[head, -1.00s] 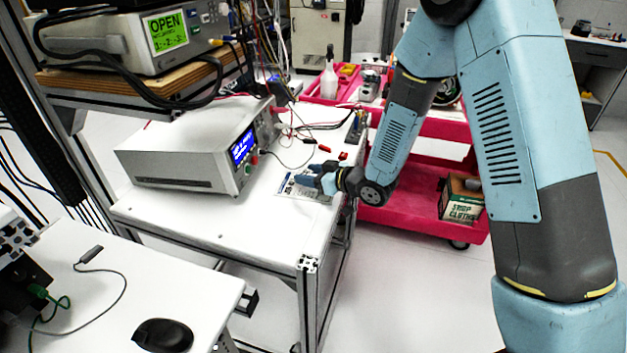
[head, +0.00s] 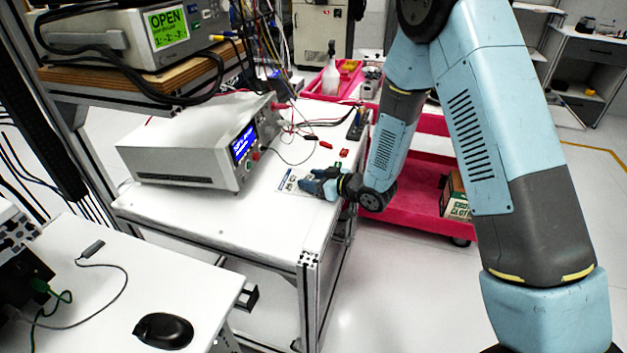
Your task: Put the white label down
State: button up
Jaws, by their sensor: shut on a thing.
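The white label (head: 289,181) is a flat pale sheet with dark and blue print, at the right part of the white bench top, to the right of the grey power supply. My gripper (head: 307,184) is shut on the white label from its right side and covers part of it. The label lies at or very close to the bench surface; I cannot tell whether it touches. The fingertips are small and partly hidden against the label.
The grey power supply (head: 190,142) with a lit display stands left of the label. Red and black leads (head: 325,144) lie behind it. A red cart (head: 415,200) stands beyond the bench's right edge. The bench front (head: 240,225) is clear. A black mouse (head: 163,331) lies on the nearer table.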

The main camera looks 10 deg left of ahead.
jog(key=shift+s+d+f, duration=0.1)
jog(key=shift+s+f, duration=0.25)
jog(key=shift+f, duration=0.4)
jog(key=o, duration=1)
jog(key=shift+o, duration=0.3)
jog(key=shift+r, duration=0.45)
jog(key=v, duration=1.1)
jog(key=shift+d+r, duration=0.35)
jog(key=shift+r, duration=0.1)
jog(key=shift+w+r, duration=0.1)
jog(key=shift+w, duration=0.1)
